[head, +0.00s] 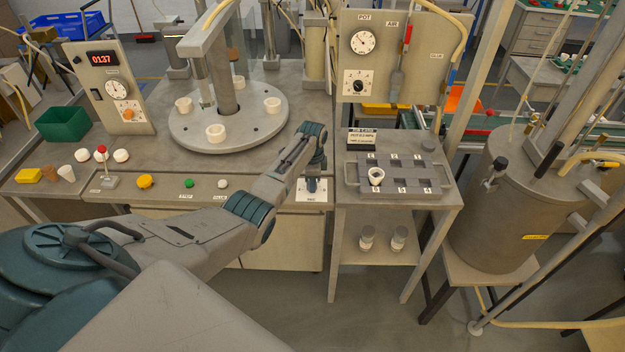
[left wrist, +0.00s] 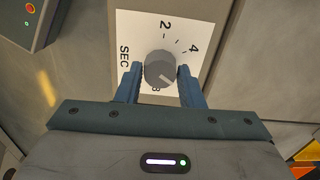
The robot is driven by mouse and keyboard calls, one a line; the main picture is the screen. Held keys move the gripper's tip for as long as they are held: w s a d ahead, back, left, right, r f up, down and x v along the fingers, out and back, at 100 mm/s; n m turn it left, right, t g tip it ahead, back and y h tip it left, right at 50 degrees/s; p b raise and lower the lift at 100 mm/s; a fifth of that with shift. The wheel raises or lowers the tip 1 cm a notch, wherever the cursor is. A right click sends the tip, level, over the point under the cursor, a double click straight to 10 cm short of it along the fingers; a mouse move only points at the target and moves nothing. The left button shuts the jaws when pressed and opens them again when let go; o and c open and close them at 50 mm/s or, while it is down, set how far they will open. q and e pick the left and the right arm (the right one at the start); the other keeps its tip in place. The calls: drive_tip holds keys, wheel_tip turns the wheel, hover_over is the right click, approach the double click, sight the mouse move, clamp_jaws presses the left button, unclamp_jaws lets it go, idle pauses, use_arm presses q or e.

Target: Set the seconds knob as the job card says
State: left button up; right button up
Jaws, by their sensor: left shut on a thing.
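The seconds knob (left wrist: 160,68) is a round grey dial on a white plate marked SEC, with 2 and 4 readable and a digit like 8 partly covered. A faint pale mark on its face points toward the lower right. My left gripper (left wrist: 160,76) has one blue finger on each side of the knob and is shut on it. In the head view my left gripper (head: 313,172) reaches down to the white plate (head: 304,197) on the bench front, hiding most of the knob. My right gripper is not in view.
A rotary table (head: 180,130) with white cups stands behind my left arm. A yellow button (head: 145,181), a green button (head: 189,183) and a red-topped lever (head: 103,160) lie along the bench front. The cart (head: 447,198) with a slotted tray stands close at right.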

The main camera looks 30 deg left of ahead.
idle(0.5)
use_arm(q)
drive_tip(key=o, duration=1)
drive_tip(key=shift+r+b, duration=1.35)
drive_tip(key=shift+r, duration=4.1)
